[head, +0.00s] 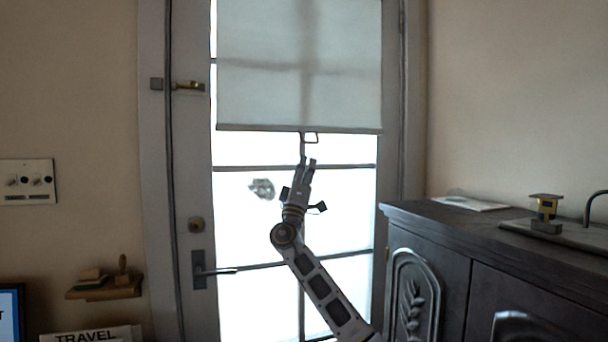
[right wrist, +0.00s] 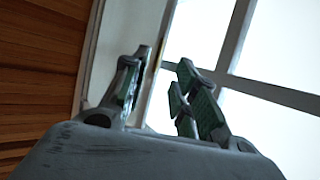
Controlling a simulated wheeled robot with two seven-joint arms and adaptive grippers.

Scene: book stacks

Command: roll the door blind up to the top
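The pale grey door blind (head: 300,70) covers the upper part of the glazed door (head: 196,150). Its straight bottom bar hangs above the door's middle panes. My left gripper is not in view.
A door lever (head: 212,270) and a latch (head: 188,86) are on the door's left side. A small wall shelf (head: 105,292) is at lower left.

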